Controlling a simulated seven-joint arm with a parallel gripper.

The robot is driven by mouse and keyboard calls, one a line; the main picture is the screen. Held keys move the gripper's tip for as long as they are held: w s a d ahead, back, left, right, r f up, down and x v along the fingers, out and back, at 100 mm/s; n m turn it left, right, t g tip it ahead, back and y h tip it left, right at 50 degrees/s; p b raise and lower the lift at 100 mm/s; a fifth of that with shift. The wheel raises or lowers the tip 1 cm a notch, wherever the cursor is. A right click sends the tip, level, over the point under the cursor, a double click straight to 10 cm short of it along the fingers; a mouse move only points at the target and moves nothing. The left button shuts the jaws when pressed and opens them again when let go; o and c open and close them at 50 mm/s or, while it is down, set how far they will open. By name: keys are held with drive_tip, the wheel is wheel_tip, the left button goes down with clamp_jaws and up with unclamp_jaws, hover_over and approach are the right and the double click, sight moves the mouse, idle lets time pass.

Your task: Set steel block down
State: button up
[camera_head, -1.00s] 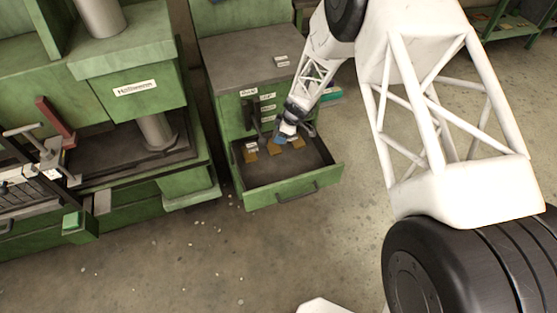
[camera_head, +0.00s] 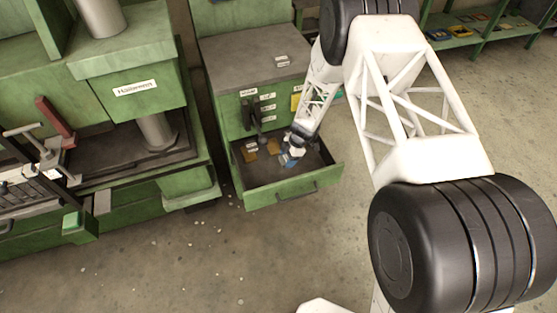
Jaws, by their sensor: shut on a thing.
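My gripper (camera_head: 291,154) is inside the open drawer (camera_head: 262,198) of the green cabinet, pointing down, low over the right half of the drawer floor. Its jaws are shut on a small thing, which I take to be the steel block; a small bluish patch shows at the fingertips. The jaws hide most of it, and I cannot tell whether it touches the drawer floor. Small brown-orange pieces (camera_head: 249,155) lie to the left of my gripper in the drawer, one of them (camera_head: 272,146) close beside it.
The drawer has low walls around my gripper and bare floor at its front and right. The cabinet top (camera_head: 245,55) stands behind. A green press (camera_head: 155,120) fills the left. A green shelf (camera_head: 480,32) with small items stands at the back right.

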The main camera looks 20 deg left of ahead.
hover_over(284, 177)
drive_tip(key=w, duration=0.1)
drive_tip(key=shift+w+d+f, duration=0.1)
drive_tip(key=shift+d+f, duration=0.1)
drive_tip(key=shift+f, duration=1.25)
drive_tip(key=shift+w+d+f, duration=0.1)
drive_tip(key=shift+d+f, duration=0.05)
drive_tip(key=shift+f, duration=1.25)
drive_tip(key=shift+s, duration=0.1)
drive_tip(key=shift+f, duration=2.15)
drive_tip(key=shift+f, duration=0.15)
drive_tip(key=o, duration=1.5)
drive_tip(key=shift+v, duration=6.15)
